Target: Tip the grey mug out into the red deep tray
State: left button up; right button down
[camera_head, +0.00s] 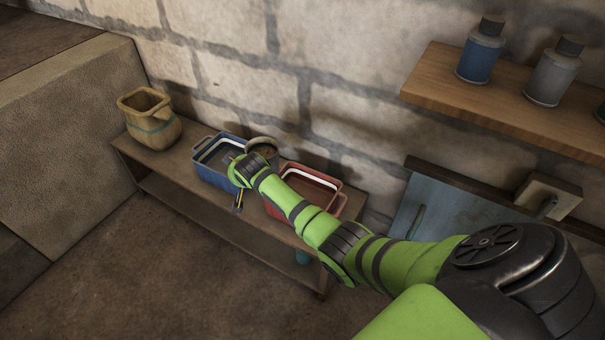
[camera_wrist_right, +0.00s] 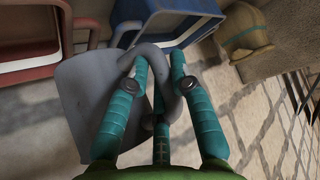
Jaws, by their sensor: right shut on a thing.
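The grey mug (camera_head: 262,143) is at the back of the bench area, between the blue and red trays, its round opening facing up with something brownish inside. In the right wrist view the mug (camera_wrist_right: 82,110) fills the left side, with its handle (camera_wrist_right: 168,52) between my fingers. My right gripper (camera_wrist_right: 158,78) is shut on the mug by the handle; in the head view my wrist hides its fingers. The red deep tray (camera_head: 329,178) is just right of the mug, partly hidden by my arm. It also shows at the wrist view's upper left (camera_wrist_right: 30,69). My left gripper is out of view.
A blue tray (camera_head: 207,176) sits left of the mug, with a tan jug (camera_head: 150,128) farther left. A low wooden bench (camera_head: 170,158) carries them against the stone wall. A wooden shelf (camera_head: 480,107) with bottles juts out at the upper right.

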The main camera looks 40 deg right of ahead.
pick_arm(q)
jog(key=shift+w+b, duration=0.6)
jog(key=shift+b, duration=0.05)
pick_arm(e)
jog(key=w+f, duration=0.1)
jog(key=w, duration=0.1)
jog(key=shift+w+a+f, duration=0.15)
jog(key=shift+w+f, duration=0.15)
jog(key=shift+f, duration=0.1)
jog(key=shift+s, duration=0.1)
